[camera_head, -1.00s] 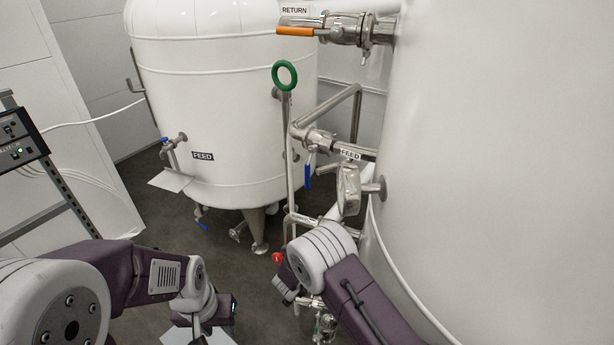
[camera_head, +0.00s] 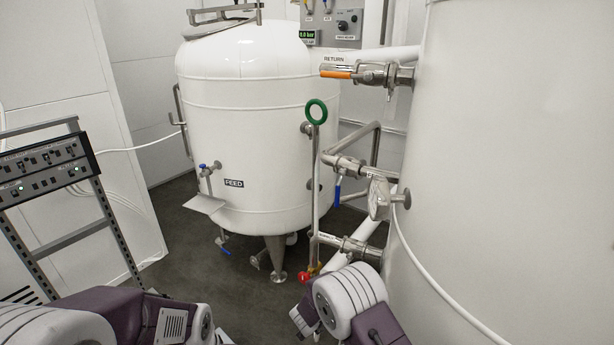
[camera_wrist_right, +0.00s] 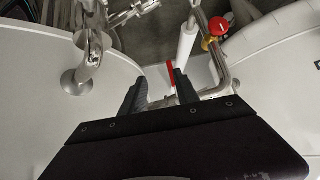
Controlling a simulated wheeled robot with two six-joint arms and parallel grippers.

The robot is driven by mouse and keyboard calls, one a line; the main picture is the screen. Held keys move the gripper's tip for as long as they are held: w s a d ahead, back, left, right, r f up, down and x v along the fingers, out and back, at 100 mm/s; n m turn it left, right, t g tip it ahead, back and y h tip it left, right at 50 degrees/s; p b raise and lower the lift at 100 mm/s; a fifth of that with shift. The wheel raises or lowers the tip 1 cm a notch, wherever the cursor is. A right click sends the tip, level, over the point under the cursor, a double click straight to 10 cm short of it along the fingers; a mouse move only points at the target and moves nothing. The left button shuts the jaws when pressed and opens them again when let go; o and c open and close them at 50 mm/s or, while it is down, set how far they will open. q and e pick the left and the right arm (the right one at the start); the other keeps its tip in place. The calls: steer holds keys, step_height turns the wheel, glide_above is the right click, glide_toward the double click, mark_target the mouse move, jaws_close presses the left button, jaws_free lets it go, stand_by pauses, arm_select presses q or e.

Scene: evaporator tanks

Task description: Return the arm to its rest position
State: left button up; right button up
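My right arm (camera_head: 350,305) comes in at the bottom right of the head view, beside the large white tank on the right. Its fingers do not show clearly there. In the right wrist view my right gripper (camera_wrist_right: 160,88) has its two dark fingers apart, with no object held between them. A red strip (camera_wrist_right: 171,75) shows beyond the gap. My left arm (camera_head: 140,318) lies low along the bottom left edge of the head view. Its gripper is outside the frame.
The large white tank (camera_head: 510,170) fills the right side. A smaller white tank (camera_head: 250,130) stands behind. Pipes with a blue-handled valve (camera_head: 337,195), a green ring (camera_head: 316,112) and a red knob (camera_head: 304,277) stand close to my right arm. An equipment rack (camera_head: 45,175) is left. Grey floor (camera_head: 190,262) is open between.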

steer(key=w+d+r+t+y, duration=0.1)
steer(key=d+r, duration=0.4)
steer(key=r, duration=0.4)
steer(key=d+r+t+y, duration=0.1)
steer(key=d+r, duration=0.3)
steer(key=r, duration=0.5)
arm_select(q)
steer(key=shift+w+d, duration=0.1)
steer(key=shift+w, duration=0.05)
arm_select(e)
steer(key=s+f+n+g+y, duration=0.1)
steer(key=s+f+n+g, duration=0.1)
steer(key=s, duration=0.7)
steer(key=s+f+n+g, duration=0.2)
steer(key=s+g, duration=0.2)
steer(key=s, duration=0.6)
steer(key=s+f+n+g+y, duration=0.1)
steer(key=s+f+n+g, duration=0.1)
steer(key=s, duration=0.7)
steer(key=shift+s+d+f+g+y, duration=0.3)
steer(key=shift+d+f+g, duration=0.1)
steer(key=shift+f+g, duration=0.25)
steer(key=shift+r, duration=0.1)
